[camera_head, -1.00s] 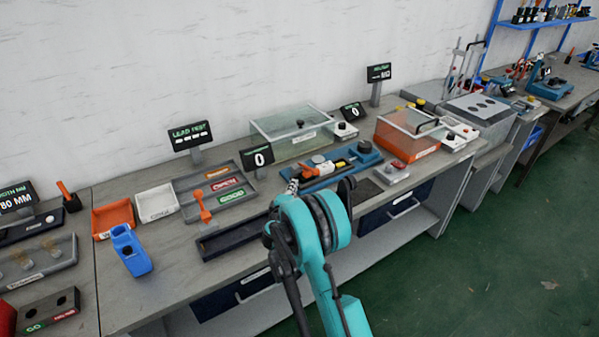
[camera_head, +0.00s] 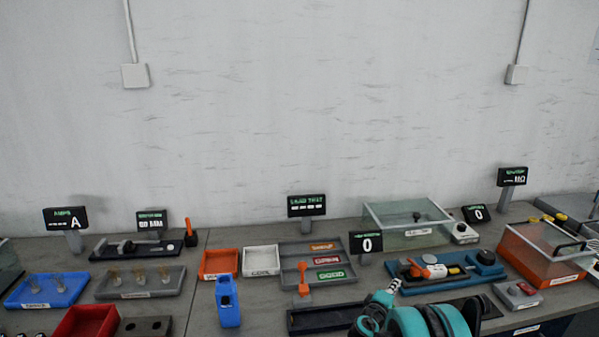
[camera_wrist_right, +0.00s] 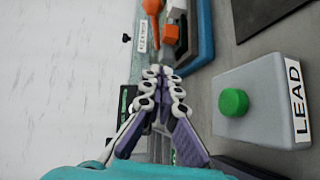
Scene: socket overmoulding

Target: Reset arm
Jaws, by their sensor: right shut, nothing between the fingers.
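My right gripper (camera_head: 385,295) shows at the bottom of the head view, its pale fingers just above my teal wrist. It is partly hidden by my arm. In the right wrist view my gripper (camera_wrist_right: 162,73) has its fingertips together with nothing between them. The blue fixture (camera_head: 405,283), with an orange and white part on it, lies beyond and right of the gripper in the head view. Part of the blue fixture also shows at the top of the wrist view (camera_wrist_right: 205,35). My left gripper is not in view.
A grey box (camera_wrist_right: 262,100) with a green button, labelled LEAD, stands right of the fingers in the wrist view. Sorting trays (camera_head: 290,247), a blue holder (camera_head: 228,302), a clear-lidded box (camera_head: 400,236) and an orange box (camera_head: 540,262) stand on the bench.

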